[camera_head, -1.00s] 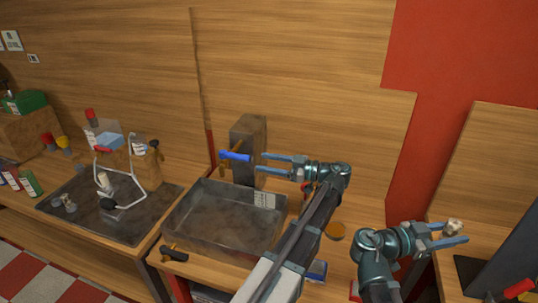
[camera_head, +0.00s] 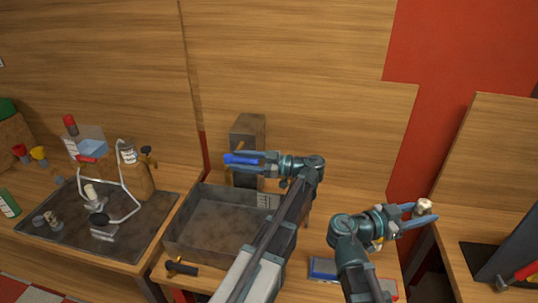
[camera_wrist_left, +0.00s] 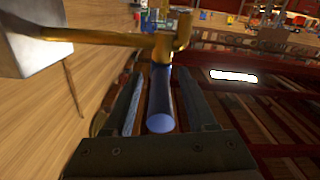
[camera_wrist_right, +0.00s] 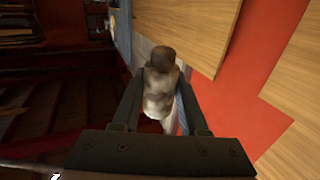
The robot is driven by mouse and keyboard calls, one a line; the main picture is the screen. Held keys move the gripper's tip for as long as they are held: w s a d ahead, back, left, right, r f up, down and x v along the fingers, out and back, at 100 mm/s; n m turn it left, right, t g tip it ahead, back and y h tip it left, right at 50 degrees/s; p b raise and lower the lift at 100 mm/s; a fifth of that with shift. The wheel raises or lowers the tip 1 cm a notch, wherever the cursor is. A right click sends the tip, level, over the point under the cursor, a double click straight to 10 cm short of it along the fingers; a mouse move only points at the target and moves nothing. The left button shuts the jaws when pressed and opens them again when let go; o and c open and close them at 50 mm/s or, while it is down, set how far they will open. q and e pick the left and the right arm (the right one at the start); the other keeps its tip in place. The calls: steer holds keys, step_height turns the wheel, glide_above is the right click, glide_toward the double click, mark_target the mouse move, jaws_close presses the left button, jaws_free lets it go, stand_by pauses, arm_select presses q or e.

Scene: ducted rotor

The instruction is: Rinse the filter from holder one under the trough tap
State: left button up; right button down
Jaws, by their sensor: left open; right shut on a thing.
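The trough (camera_head: 185,240) is a grey basin on the bench, with a grey block (camera_head: 247,135) behind it. The tap shows its blue handle (camera_head: 240,159) and, in the left wrist view, a brass body (camera_wrist_left: 110,37). My left gripper (camera_head: 250,164) is open with its fingers either side of the blue handle, which also lies between them in the left wrist view (camera_wrist_left: 160,108). My right gripper (camera_head: 425,215) is shut on the filter (camera_head: 424,206), a small pale piece with a brownish end in the right wrist view (camera_wrist_right: 160,85). It is held in the air to the right of the trough.
A dark tray (camera_head: 65,236) at left holds a white wire frame and small parts. A black-handled tool (camera_head: 181,267) lies at the trough's front edge. A blue-edged box (camera_head: 322,268) lies right of the trough. A dark panel (camera_head: 510,245) stands far right.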

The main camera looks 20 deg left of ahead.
arm_select(q)
steer(key=shift+s+a, duration=0.1)
steer(key=shift+a, duration=0.2)
steer(key=shift+d, duration=0.1)
jaws_close()
stand_by(1.2)
